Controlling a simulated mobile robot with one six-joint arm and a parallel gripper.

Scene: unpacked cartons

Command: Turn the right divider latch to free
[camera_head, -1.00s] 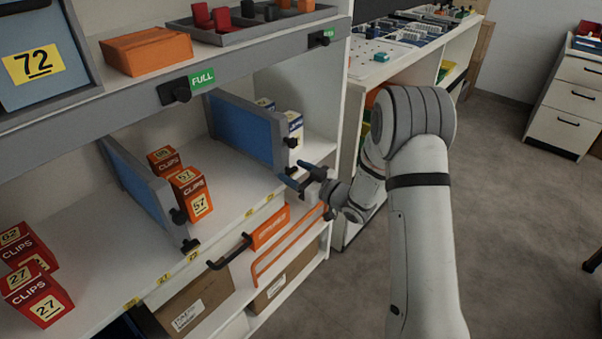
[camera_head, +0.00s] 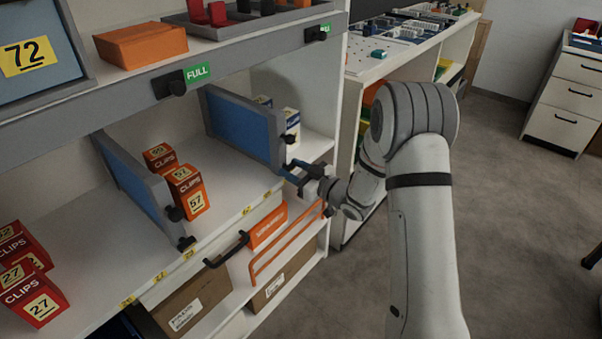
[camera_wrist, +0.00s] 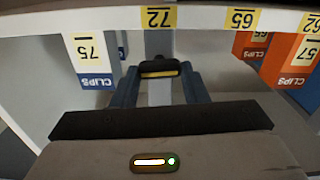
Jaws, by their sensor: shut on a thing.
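The right divider (camera_head: 240,130) is a blue panel in a grey frame, standing on the middle shelf. A black knob (camera_head: 289,139) sits high on its front edge. Its black latch low on that edge is mostly hidden by my gripper (camera_head: 298,172) in the head view. In the wrist view the right divider latch (camera_wrist: 160,68) shows a yellow bar. It sits between the blue fingers of my gripper (camera_wrist: 161,84), which are shut on it from both sides.
The left divider (camera_head: 135,175) stands to the left with orange clip boxes (camera_head: 187,190) beside it. A white-and-blue box (camera_head: 291,122) stands behind the right divider. A black handle (camera_head: 228,250) and an orange rail (camera_head: 285,250) lie below the shelf edge.

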